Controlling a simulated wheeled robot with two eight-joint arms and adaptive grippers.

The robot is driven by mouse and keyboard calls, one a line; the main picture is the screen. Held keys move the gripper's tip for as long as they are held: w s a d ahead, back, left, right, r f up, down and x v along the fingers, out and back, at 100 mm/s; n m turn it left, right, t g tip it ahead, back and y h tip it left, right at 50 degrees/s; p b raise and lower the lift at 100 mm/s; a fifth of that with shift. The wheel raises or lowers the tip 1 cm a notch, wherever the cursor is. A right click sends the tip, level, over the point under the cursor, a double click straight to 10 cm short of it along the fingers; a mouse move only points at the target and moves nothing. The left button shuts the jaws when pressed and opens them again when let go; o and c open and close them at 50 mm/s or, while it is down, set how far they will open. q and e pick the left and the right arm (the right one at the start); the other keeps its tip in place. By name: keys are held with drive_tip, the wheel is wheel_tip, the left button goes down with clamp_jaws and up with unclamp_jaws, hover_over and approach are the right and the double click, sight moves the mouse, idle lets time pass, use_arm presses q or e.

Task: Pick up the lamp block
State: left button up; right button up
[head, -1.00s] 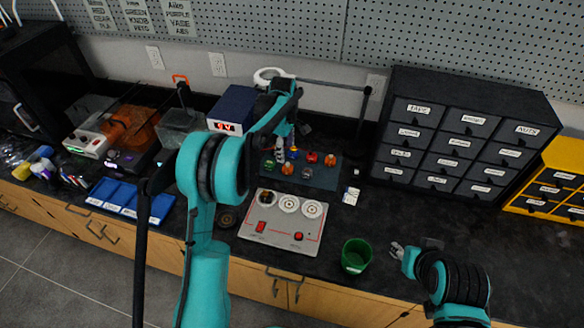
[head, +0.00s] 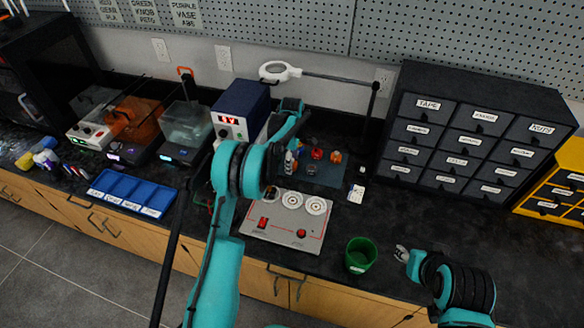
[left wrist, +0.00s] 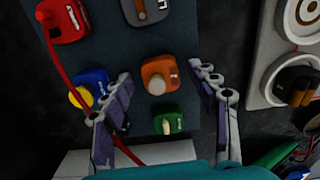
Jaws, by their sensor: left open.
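Several small coloured blocks lie on a dark mat (head: 322,172) at the back of the bench. In the left wrist view, an orange block (left wrist: 160,72) with a pale rounded top lies between the fingers of my left gripper (left wrist: 160,80), which is open. I cannot read the labels, so I cannot tell for sure which is the lamp block. A blue block (left wrist: 88,85) with a yellow button, a green block (left wrist: 168,120), a red block (left wrist: 62,20) and a grey block (left wrist: 145,10) are nearby. My right gripper (head: 402,253) is beside the green cup, apart from the blocks.
A grey panel (head: 270,228) with dials and red switches is in front of the mat. A green cup (head: 361,256) stands at the bench's front edge. A magnifier lamp (head: 280,72), drawers (head: 470,130) and a blue box (head: 243,100) stand behind. A red wire (left wrist: 60,75) crosses near the left finger.

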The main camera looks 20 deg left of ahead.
use_arm(q)
drive_tip(key=shift+r, duration=0.1)
drive_tip(key=shift+c, duration=0.4)
drive_tip(key=c, duration=1.1)
